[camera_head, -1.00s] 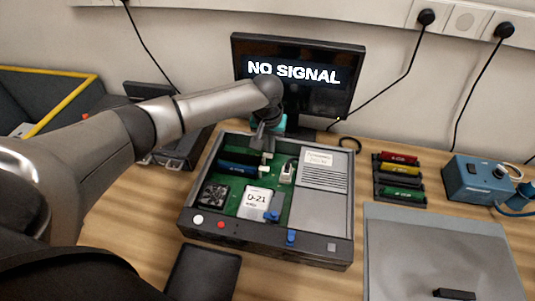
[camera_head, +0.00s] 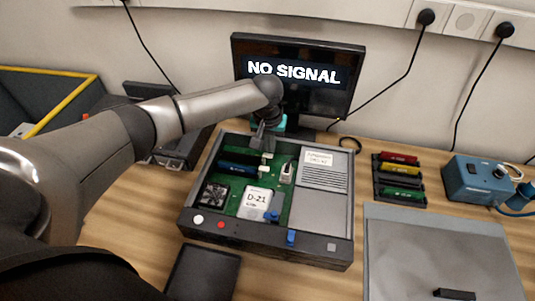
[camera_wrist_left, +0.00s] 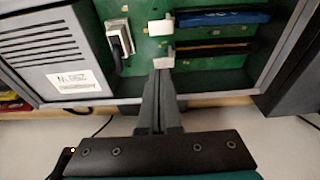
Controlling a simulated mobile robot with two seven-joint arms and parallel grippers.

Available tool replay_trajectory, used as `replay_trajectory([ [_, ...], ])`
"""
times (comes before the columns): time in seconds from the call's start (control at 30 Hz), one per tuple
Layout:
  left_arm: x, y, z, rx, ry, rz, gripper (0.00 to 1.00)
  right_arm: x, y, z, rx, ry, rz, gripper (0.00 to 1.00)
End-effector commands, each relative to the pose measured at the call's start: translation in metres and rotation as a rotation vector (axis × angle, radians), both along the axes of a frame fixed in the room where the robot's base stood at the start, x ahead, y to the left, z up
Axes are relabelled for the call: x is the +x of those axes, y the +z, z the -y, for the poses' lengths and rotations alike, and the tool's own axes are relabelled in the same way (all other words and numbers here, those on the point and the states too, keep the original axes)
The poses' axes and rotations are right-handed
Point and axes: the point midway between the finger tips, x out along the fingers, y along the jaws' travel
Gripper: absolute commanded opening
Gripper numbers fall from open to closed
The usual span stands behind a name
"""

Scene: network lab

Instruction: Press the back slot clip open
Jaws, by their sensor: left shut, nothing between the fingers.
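The open case (camera_head: 208,237) holds a green board with two slots at its back left. The back slot (camera_wrist_left: 214,50) looks dark; a blue module (camera_wrist_left: 222,18) sits in the front one. Each slot has a white clip at its inner end. The back slot clip (camera_wrist_left: 163,56) shows in the left wrist view right at my left fingertips, beside the front clip (camera_wrist_left: 160,27). My left gripper (camera_head: 264,146) is shut and empty, reaching down over the case's back. It also shows in the left wrist view (camera_wrist_left: 163,66). I cannot tell whether it touches the back clip. My right gripper is out of view.
A monitor (camera_head: 300,80) reading NO SIGNAL stands behind the case. A white plug (camera_head: 287,172) stands right of the slots, beside the vented cover (camera_head: 325,175). A rack (camera_head: 420,186) of coloured modules and a blue box (camera_head: 476,178) stand at right.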

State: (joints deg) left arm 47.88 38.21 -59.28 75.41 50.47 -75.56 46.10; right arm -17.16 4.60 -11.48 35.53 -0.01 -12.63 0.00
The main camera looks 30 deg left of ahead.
Motion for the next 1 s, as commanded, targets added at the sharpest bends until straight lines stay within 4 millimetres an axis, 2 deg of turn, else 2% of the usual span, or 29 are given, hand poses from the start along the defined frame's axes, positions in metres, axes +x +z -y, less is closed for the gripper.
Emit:
replay_trajectory([
  [1.0,0.0,-0.019,0.0,0.0,0.0,-0.001,0.0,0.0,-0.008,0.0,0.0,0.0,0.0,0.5],
])
